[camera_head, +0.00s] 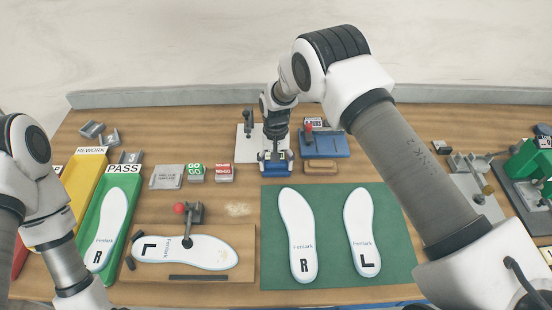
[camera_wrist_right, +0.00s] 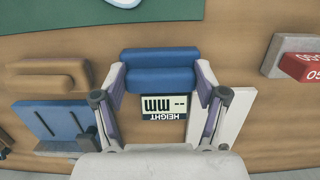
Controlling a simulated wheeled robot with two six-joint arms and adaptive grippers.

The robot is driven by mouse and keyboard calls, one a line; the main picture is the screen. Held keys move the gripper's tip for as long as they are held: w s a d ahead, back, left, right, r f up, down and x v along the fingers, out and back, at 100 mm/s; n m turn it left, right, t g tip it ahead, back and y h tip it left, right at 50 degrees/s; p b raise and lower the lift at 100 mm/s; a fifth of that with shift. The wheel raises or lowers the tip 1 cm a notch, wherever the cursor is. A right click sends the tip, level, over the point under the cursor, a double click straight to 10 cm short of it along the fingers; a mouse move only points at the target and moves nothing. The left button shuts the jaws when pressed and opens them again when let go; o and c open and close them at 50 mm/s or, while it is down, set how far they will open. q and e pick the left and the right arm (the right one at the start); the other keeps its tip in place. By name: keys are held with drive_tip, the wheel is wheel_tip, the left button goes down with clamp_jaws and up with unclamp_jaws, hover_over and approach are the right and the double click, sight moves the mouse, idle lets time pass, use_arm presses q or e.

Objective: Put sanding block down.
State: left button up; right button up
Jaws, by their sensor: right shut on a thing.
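My right gripper (camera_head: 276,158) is shut on a blue block (camera_wrist_right: 160,70), which I take to be the sanding block. One finger is on each end of the block in the right wrist view. In the head view the block (camera_head: 276,168) is at the front edge of a white plate. I cannot tell whether the block touches the surface beneath. A tan wooden piece with a recess (camera_head: 321,167) lies just right of it, and also shows in the right wrist view (camera_wrist_right: 47,76). My left arm is at the left edge; its gripper is out of frame.
A height display (camera_wrist_right: 163,106) lies behind the block. A blue fixture (camera_head: 333,147) stands to the right. The green mat (camera_head: 330,235) holds two insoles. A clamped insole (camera_head: 180,251) lies on a wooden board (camera_head: 246,240). Small red (camera_head: 224,173) and green (camera_head: 195,173) blocks stand to the left.

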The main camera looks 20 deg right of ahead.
drive_tip(key=shift+f, duration=0.15)
drive_tip(key=o, duration=1.6)
drive_tip(key=shift+c, duration=0.2)
drive_tip(key=shift+r, duration=0.35)
wheel_tip(320, 180, up, 12)
drive_tip(key=w+b, duration=0.1)
drive_tip(key=b, duration=0.3)
drive_tip(key=shift+w+d+f, duration=0.15)
drive_tip(key=shift+w+f, duration=0.05)
drive_tip(key=shift+w, duration=0.05)
